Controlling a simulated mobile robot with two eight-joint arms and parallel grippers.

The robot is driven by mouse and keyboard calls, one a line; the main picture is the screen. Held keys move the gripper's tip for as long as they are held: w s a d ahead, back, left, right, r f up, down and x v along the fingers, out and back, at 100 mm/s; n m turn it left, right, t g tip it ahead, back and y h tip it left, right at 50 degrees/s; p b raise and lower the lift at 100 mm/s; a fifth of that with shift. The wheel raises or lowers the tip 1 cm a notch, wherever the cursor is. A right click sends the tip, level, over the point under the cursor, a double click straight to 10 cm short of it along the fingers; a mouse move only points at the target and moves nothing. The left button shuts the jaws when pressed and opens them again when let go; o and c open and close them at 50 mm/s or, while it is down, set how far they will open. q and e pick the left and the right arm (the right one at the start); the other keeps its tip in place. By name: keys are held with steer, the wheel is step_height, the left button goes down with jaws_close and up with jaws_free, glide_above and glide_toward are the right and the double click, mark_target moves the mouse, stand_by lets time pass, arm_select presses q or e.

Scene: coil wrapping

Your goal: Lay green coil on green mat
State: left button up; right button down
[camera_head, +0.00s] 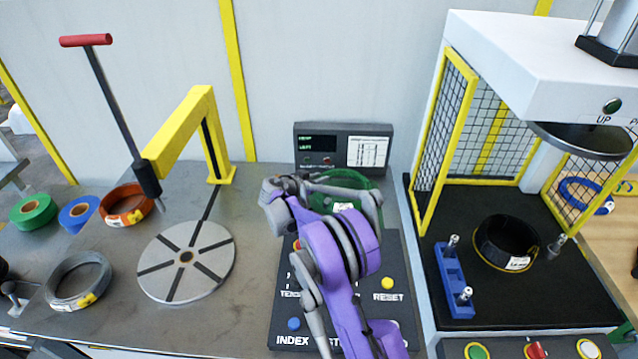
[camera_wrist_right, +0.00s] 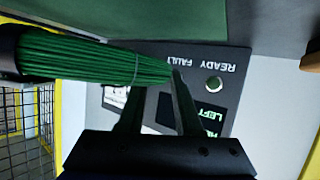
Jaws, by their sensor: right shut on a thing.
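The green coil (camera_head: 374,190) is held up in front of the display box, partly hidden behind my purple and grey right arm. In the right wrist view its green strands (camera_wrist_right: 95,62) run in from the left to the fingers. My right gripper (camera_wrist_right: 157,85) is shut on the coil's edge; in the head view the arm largely covers the fingers. My left gripper is not in view.
A display box (camera_head: 343,147) stands behind a button panel (camera_head: 285,320). A slotted turntable (camera_head: 160,264), a yellow post (camera_head: 220,140), a grey coil (camera_head: 62,295) and an orange coil (camera_head: 112,212) are left. A caged press (camera_head: 460,160) holding a black coil (camera_head: 483,243) is right.

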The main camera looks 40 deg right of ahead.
steer(key=shift+f, duration=0.85)
steer(key=shift+f+b, duration=0.3)
steer(key=shift+f, duration=0.25)
steer(key=shift+f, duration=0.1)
steer(key=c, duration=0.6)
jaws_free()
